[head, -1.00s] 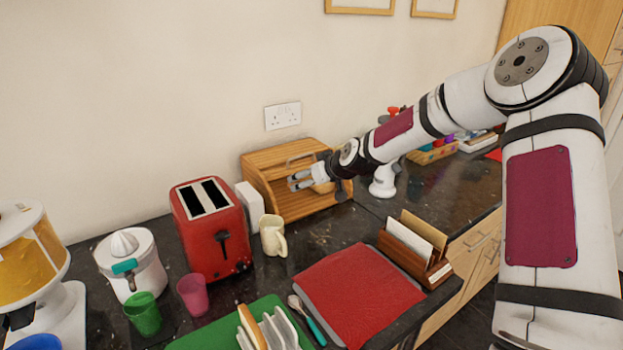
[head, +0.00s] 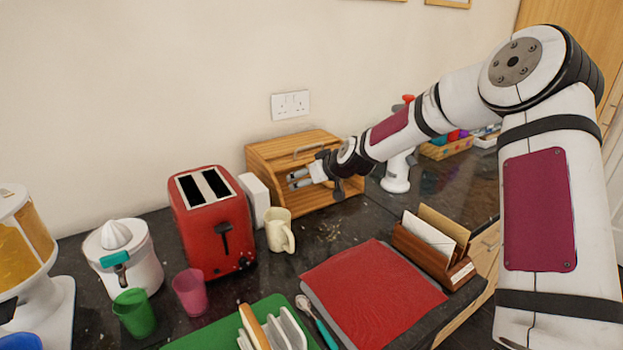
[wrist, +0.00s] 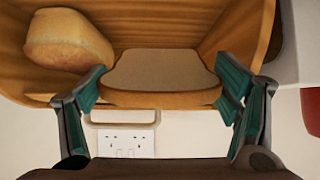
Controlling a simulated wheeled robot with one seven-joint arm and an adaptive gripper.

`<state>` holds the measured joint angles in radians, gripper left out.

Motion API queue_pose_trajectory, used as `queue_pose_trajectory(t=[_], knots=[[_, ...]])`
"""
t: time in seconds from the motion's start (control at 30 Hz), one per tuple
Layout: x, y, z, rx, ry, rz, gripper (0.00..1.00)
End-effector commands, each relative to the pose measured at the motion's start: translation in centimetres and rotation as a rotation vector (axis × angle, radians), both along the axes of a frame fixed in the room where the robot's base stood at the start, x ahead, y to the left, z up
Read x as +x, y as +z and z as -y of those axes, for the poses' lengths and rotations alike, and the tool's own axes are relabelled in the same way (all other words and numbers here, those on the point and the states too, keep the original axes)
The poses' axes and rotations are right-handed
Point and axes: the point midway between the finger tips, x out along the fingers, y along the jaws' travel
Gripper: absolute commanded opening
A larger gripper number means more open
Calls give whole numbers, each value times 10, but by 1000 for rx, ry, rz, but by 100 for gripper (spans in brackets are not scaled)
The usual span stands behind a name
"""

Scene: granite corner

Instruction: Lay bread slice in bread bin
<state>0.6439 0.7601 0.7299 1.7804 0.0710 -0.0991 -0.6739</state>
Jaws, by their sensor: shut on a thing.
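The wooden bread bin (head: 278,190) stands against the wall with its front open; its inside fills the top of the wrist view (wrist: 205,30). My gripper (head: 298,180) is at the bin's opening. In the wrist view my gripper (wrist: 162,88) is shut on the bread slice (wrist: 160,72), with a teal-padded finger at each side edge. The slice appears flat and overlaps the bin's interior; I cannot tell whether it touches the bin's floor. A bread loaf (wrist: 68,40) sits inside the bin beside the slice. The head view does not show the slice clearly.
A white box (head: 255,198), a red toaster (head: 212,222) and a cream mug (head: 279,230) stand left of the bin. A white stand (head: 397,172) is to its right. A letter rack (head: 435,250) and red mat (head: 370,290) lie in front, with bare counter between.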

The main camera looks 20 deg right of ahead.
Motion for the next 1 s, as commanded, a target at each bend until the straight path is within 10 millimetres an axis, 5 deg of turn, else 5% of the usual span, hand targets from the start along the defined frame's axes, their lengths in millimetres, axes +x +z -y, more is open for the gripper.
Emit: queue_pose_trajectory(t=[1.0], knots=[[45,-46,-14,0,-1,1,62]])
